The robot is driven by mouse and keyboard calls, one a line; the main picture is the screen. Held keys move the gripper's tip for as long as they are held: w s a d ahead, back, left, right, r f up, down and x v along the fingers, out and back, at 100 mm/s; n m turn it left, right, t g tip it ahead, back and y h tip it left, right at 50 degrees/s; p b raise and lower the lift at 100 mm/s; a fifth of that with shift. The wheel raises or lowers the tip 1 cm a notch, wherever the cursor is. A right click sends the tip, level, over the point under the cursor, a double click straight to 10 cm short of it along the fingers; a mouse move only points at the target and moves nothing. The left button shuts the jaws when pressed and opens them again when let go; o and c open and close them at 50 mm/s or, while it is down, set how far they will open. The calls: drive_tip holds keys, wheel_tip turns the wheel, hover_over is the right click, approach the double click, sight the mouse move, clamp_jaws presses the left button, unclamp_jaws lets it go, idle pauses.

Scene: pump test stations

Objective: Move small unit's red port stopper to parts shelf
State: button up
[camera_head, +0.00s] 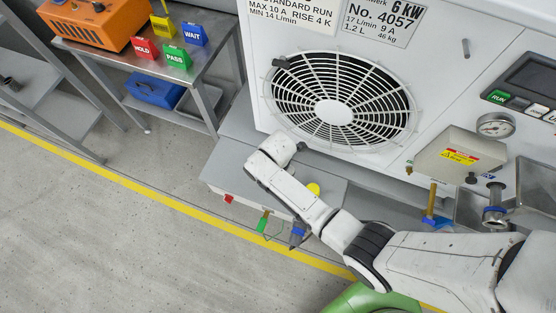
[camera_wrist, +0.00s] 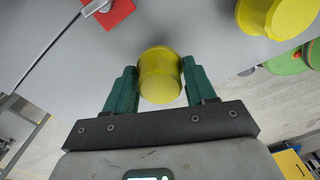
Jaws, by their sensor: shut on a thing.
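The small unit is a grey box (camera_head: 225,172) at the foot of the big white unit. A red square plate (camera_head: 228,199) is on its front edge; it also shows at the top of the wrist view (camera_wrist: 118,12), with a grey round piece across it. My gripper (camera_wrist: 159,72) is shut on a yellow stopper (camera_wrist: 160,80), over the grey top of the unit. I cannot tell whether the stopper touches that surface. I see no red stopper. In the head view my arm's end hides the fingers. A second yellow cap (camera_head: 313,189) is on the unit.
Green (camera_head: 262,222) and blue (camera_head: 297,233) pieces are along the unit's front. A grey bench (camera_head: 95,58) at upper left bears an orange box (camera_head: 95,22) and coloured signs. A grey shelf rack (camera_head: 50,108) stands at far left. The floor past the yellow line is clear.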

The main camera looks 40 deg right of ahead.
drive_tip(key=shift+f+b, duration=0.35)
drive_tip(key=shift+f, duration=0.1)
drive_tip(key=o, duration=1.2)
drive_tip(key=shift+o, duration=0.2)
drive_tip(key=shift+r, duration=0.1)
wheel_tip(320, 180, up, 11)
drive_tip(key=shift+f+p, duration=0.2)
drive_tip(key=shift+p, duration=0.2)
drive_tip(key=shift+s, duration=0.1)
